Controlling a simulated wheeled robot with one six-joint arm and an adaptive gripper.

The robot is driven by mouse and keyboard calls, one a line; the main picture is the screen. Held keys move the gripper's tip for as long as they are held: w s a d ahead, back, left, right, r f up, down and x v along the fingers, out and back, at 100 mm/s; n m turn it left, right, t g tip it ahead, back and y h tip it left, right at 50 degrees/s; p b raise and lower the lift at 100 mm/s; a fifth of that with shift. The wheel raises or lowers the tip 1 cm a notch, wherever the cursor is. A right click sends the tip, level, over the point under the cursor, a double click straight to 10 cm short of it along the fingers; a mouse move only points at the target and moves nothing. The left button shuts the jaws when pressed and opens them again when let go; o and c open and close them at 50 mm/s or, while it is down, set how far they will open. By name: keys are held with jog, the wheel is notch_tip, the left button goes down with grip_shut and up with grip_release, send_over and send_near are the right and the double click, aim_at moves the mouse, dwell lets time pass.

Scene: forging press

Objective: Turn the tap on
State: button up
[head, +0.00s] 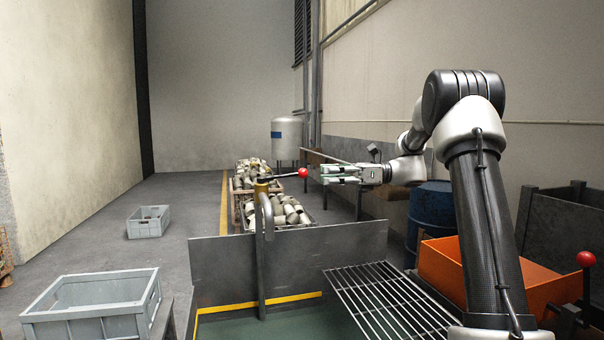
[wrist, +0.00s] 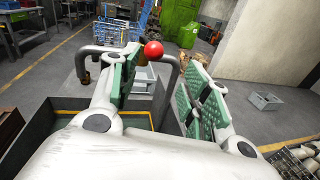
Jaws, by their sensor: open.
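The tap is a grey bent pipe (head: 262,240) with a brass valve body (head: 261,187), standing at the dark panel. Its dark lever points right and ends in a red ball (head: 303,172). My gripper (head: 325,173) is open and empty, with its fingers pointing left at the ball, close to it at about the same height. In the wrist view the red ball (wrist: 153,50) shows in the gap between the green-padded fingers, nearer the left one. The bent pipe (wrist: 169,68) shows behind it. I cannot tell whether a finger touches the ball.
A wire rack (head: 385,300) and an orange bin (head: 450,265) stand at the right, with another red-knobbed lever (head: 585,259) beside them. The dark panel (head: 220,268) stands below the tap. Bins of metal parts (head: 290,215) lie behind. A grey crate (head: 95,310) is front left.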

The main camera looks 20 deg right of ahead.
aim_at(303, 171)
jog(key=shift+m+g, duration=0.3)
jog(key=shift+m, duration=0.2)
jog(key=a, duration=0.8)
jog(key=shift+w+r, duration=0.2)
jog(key=shift+w, duration=0.15)
grip_shut()
